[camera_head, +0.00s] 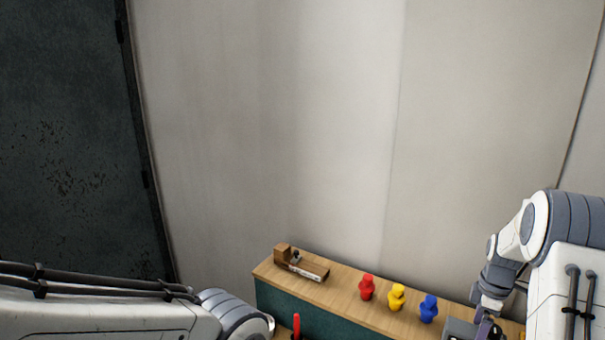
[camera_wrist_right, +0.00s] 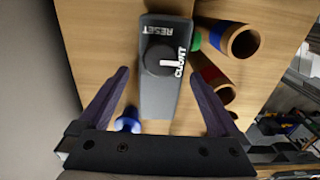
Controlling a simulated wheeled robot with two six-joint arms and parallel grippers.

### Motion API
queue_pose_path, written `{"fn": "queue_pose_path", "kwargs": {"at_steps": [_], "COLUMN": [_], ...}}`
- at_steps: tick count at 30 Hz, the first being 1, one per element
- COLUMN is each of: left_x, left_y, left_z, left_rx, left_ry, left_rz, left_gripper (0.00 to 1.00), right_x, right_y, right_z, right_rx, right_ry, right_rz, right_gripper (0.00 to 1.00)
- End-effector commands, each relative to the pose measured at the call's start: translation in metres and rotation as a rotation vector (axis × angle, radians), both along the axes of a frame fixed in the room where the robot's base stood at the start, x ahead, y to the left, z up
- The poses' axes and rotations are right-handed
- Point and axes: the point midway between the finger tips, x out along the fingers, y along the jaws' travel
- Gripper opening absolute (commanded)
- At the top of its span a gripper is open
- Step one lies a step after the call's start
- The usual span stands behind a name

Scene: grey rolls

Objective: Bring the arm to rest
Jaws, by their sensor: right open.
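My right arm comes in from the right in the head view, bent down toward the shelf, with its gripper (camera_head: 488,328) low at the bottom edge. In the right wrist view my right gripper (camera_wrist_right: 161,76) is open, its two dark fingers apart with nothing held between them. A dark grey box (camera_wrist_right: 155,98) with a round black knob and the word RESET lies beyond and between the fingers. My left arm shows at the lower left of the head view, but its gripper is outside the picture.
A wooden shelf (camera_head: 343,306) holds a small wooden piece (camera_head: 303,264) and red (camera_head: 367,287), yellow (camera_head: 396,297) and blue (camera_head: 429,309) figures. Banded brown tubes (camera_wrist_right: 234,40) lie beside the box. A wall stands behind; the space above the shelf is clear.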

Motion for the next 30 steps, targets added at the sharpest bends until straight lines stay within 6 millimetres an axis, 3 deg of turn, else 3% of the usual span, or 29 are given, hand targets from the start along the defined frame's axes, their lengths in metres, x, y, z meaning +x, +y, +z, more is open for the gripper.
{"fn": "queue_pose_path", "kwargs": {"at_steps": [10, 19, 30], "left_x": [0.0, 0.0, 0.0], "left_y": [0.0, 0.0, 0.0], "left_z": [0.006, 0.022, -0.012], "left_rx": [0.0, -0.001, 0.0], "left_ry": [0.0, -0.001, 0.0], "left_rz": [-0.001, -0.004, 0.001], "left_gripper": [1.0, 1.0, 1.0], "right_x": [0.0, -0.001, 0.001], "right_y": [0.0, 0.0, -0.001], "right_z": [-0.006, -0.038, 0.028], "right_rx": [0.001, 0.001, -0.004], "right_ry": [0.001, 0.001, -0.007], "right_rz": [0.0, 0.0, 0.0], "right_gripper": [0.98, 0.98, 0.98]}}
